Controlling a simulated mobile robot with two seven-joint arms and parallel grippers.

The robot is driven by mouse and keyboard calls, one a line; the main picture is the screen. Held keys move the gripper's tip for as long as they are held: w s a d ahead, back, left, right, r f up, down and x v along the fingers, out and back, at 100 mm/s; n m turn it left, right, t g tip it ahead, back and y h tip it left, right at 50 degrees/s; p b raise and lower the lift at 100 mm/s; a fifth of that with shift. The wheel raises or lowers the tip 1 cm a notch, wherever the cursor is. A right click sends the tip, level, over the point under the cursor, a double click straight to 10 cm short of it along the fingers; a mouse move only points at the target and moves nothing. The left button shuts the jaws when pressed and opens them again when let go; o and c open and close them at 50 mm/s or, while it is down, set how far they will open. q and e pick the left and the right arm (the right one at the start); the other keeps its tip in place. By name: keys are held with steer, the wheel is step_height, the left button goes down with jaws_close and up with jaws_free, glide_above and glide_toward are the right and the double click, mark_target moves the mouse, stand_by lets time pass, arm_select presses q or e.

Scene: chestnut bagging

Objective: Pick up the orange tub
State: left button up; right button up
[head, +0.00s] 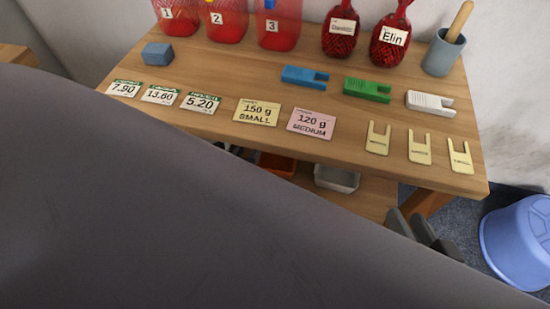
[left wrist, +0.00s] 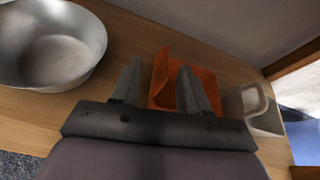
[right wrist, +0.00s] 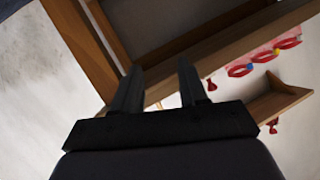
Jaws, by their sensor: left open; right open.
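The orange tub (head: 277,164) sits on the lower shelf under the table, partly hidden by the tabletop and my arm in the head view. In the left wrist view the orange tub (left wrist: 168,78) is just ahead of my open left gripper (left wrist: 159,65). The right finger overlaps the tub in that picture, and the left finger is to its left. Whether they touch it cannot be told. My right gripper (right wrist: 160,65) is open and empty, away from the tub.
A metal bowl (left wrist: 82,45) stands left of the tub and a whitish tub (left wrist: 247,98) right of it. The whitish tub also shows in the head view (head: 337,178). The tabletop (head: 240,85) above holds cards, clips and red bags. A blue bucket (head: 520,240) stands at right.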

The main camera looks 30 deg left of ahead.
arm_select(q)
steer(key=b+x, duration=0.2)
steer(key=x, duration=0.3)
steer(key=shift+w+d+f, duration=0.1)
steer(key=shift+w+d, duration=0.1)
jaws_close()
